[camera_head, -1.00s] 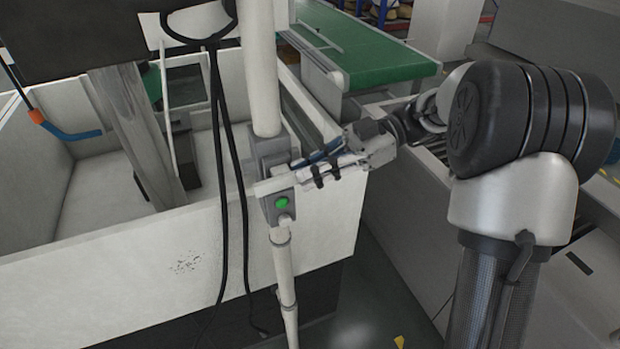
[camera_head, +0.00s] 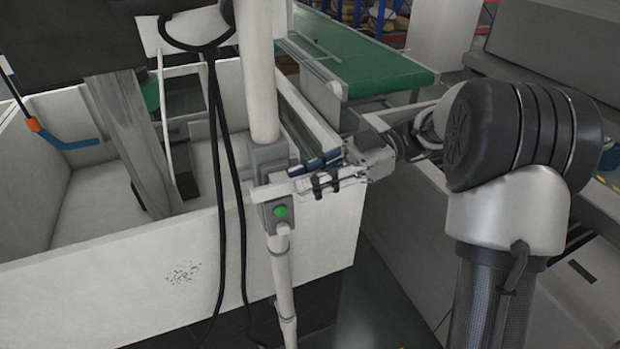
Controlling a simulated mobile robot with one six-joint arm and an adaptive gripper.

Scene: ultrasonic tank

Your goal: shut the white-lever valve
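The white-lever valve is a grey block (camera_head: 270,160) on an upright white pipe (camera_head: 259,75), with a green round button (camera_head: 280,211) low on its front. Its white lever (camera_head: 268,191) lies roughly level across the block and points right towards my gripper. My gripper (camera_head: 300,178) comes in from the right, with its fingers at the right side of the block beside the lever. The fingers overlap the lever's right end in this view. I cannot tell whether they grip it, only touch it or stand apart.
A white open tank (camera_head: 180,272) stands behind the pipe. Black cables (camera_head: 222,200) hang left of the valve. A blue hooked tube with an orange part (camera_head: 68,140) is inside the tank. A green conveyor (camera_head: 370,70) lies behind. Dark floor shows at lower centre.

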